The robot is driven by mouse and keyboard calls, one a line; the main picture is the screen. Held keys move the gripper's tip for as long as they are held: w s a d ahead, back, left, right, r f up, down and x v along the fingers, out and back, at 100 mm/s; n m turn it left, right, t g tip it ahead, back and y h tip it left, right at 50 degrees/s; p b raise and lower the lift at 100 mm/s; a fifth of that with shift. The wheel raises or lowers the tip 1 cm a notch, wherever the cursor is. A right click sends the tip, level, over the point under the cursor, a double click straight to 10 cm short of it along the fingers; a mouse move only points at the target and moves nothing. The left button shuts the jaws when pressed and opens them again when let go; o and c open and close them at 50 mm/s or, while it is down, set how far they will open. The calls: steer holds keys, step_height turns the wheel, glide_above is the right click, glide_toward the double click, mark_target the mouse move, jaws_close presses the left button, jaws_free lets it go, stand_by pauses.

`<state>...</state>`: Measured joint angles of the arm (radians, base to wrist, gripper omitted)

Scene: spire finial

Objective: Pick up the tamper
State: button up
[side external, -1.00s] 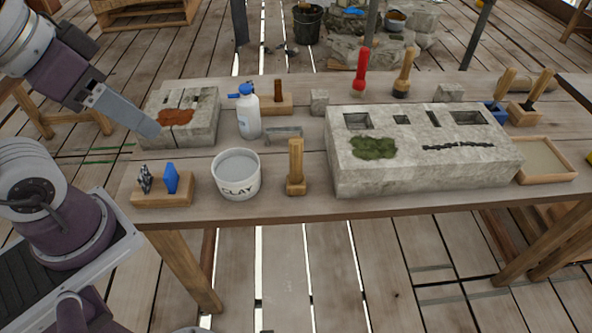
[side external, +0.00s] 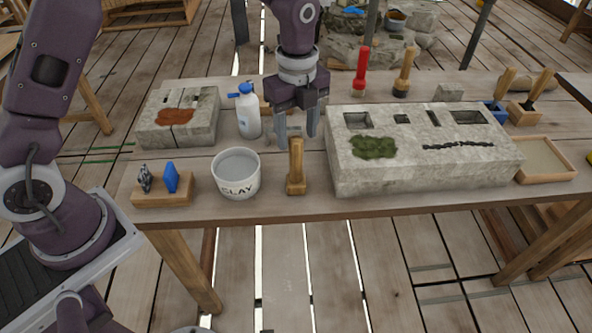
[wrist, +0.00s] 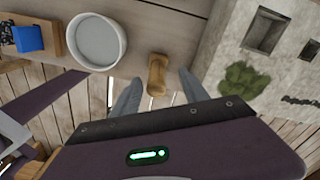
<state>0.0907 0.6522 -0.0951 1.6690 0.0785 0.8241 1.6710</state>
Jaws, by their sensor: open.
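The tamper, which I take to be the upright wooden handle on a small square wooden base (side external: 296,172), stands near the front edge of the table, between the clay tub and the large stone block. It also shows in the wrist view (wrist: 157,75), near the gap between my fingers.
The white clay tub (side external: 236,185) is left of the tamper; the large mossy stone block (side external: 425,170) is close on its right. A spray bottle (side external: 248,117) stands behind. A wooden holder (side external: 160,198) with a blue piece sits at front left.

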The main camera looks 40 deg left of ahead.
mark_target(296, 157)
steer(key=f, duration=0.4)
steer(key=s+f, duration=0.1)
steer(key=f, duration=0.1)
steer(key=shift+d+f, duration=0.1)
steer(key=shift+d, duration=0.2)
jaws_close()
